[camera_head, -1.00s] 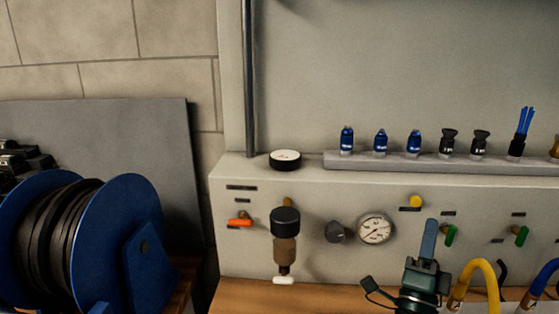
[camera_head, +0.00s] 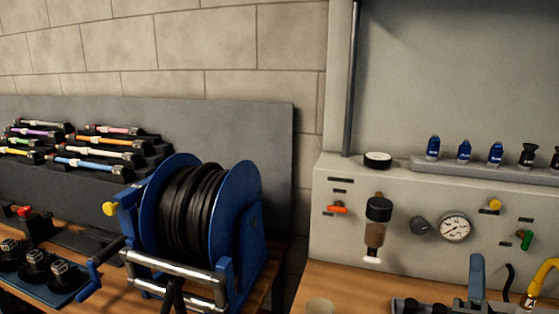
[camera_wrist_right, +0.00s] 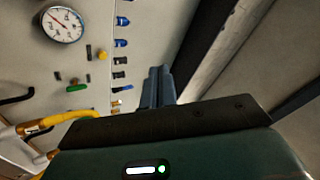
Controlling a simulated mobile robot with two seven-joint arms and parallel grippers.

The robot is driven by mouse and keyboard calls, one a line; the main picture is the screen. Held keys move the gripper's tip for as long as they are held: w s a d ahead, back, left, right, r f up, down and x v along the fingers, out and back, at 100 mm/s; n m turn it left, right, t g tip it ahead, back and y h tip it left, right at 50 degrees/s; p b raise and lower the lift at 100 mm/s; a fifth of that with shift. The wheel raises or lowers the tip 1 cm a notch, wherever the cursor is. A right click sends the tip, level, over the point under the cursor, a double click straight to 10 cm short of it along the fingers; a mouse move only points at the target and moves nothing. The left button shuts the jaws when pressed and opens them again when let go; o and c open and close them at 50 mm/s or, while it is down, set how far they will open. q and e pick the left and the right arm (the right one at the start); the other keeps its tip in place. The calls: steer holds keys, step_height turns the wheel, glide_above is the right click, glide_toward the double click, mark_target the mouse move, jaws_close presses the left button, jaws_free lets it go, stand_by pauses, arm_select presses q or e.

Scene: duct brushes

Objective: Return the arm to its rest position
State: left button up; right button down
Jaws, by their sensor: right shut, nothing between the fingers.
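My right gripper (camera_head: 477,264) is at the bottom right of the head view, in front of the grey panel. Its blue-grey fingers point up and are closed together, with nothing between them. The wrist view shows the same shut fingers (camera_wrist_right: 160,75) above the dark green gripper body, with the panel behind. The rest of the right arm is cut off by the bottom edge of the head view. My left gripper is not in view.
The grey panel holds a gauge (camera_head: 455,227), a filter bowl (camera_head: 376,225) and several blue fittings (camera_head: 464,151). A yellow hose (camera_head: 541,283) is close right of the gripper. A blue hose reel (camera_head: 243,215) and a rack of coloured tools (camera_head: 97,153) stand left.

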steer(key=s+a+f+n+g+y, duration=0.1)
steer(key=a+f+n+g+y, duration=0.2)
steer(key=a+f+n+y, duration=0.1)
steer(key=s+a+f+n+g+y, duration=0.1)
steer(key=a+f+n+g+y, duration=0.2)
steer(key=a+f+n+y, duration=0.2)
steer(key=s+a+f+n+g+y, duration=0.1)
steer(key=a+f+n+g+y, duration=0.3)
steer(key=a+f+n+y, duration=0.1)
steer(key=shift+s+a+f+n, duration=0.1)
steer(key=shift+a+f+n, duration=0.1)
steer(key=shift+f+n, duration=0.9)
steer(key=s+d+f+n+g+h, duration=0.2)
steer(key=s+f+g, duration=0.25)
steer(key=s, duration=0.45)
steer(key=s+d+f+n+g+h, duration=0.1)
steer(key=s+f+g+h, duration=0.1)
steer(key=s+f+g, duration=0.35)
steer(key=w+a+f+n+t+y, duration=0.1)
steer(key=w+a+f+t+y, duration=0.2)
steer(key=a+f+t, duration=0.2)
steer(key=shift+w+a+f+t, duration=0.4)
steer(key=shift+a+t, duration=0.25)
steer(key=shift+t, duration=0.35)
steer(key=c, duration=2.1)
jaws_free()
